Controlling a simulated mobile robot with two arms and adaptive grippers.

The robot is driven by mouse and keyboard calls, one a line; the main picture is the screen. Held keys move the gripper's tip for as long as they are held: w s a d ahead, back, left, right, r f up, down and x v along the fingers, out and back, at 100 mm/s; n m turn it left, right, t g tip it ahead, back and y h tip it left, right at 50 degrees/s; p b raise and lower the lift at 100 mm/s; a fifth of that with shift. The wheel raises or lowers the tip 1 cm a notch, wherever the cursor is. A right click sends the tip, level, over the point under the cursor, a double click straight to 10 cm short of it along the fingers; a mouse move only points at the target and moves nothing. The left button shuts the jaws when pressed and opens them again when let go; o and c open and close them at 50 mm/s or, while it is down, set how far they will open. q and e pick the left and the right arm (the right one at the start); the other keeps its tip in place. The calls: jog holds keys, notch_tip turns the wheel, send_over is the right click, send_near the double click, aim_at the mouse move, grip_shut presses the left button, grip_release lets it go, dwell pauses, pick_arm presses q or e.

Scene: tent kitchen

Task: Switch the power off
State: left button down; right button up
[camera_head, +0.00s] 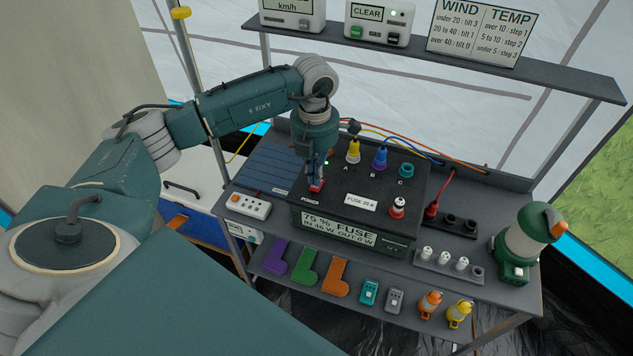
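The black power box (405,180) stands on the grey bench. Its front display (338,229) reads "75 %", "FUSE" and "OUT 0 W", with a smaller figure hard to read. A red power switch (316,187) sits by the "POWER" label at the box's left front edge. A small green light (326,163) shows just behind it. My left gripper (317,176) points down right at the switch; whether it touches, I cannot tell. Its fingers are small and partly hidden, so their opening is unclear. My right gripper is out of view.
Yellow, blue and teal plugs (353,151) and a red-and-white fuse knob (397,207) stand up from the box top. A green lantern (524,243) stands right. A shelf (480,71) runs above the bench.

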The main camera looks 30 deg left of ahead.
pick_arm(q)
jog(key=shift+s+f+b, duration=0.1)
jog(key=shift+f+b, duration=0.9)
jog(key=shift+f, duration=0.25)
dwell(0.9)
jog(key=shift+r, duration=0.15)
jog(key=shift+r+p, duration=2.25)
jog(key=shift+r, duration=1.2)
jog(key=shift+f, duration=0.1)
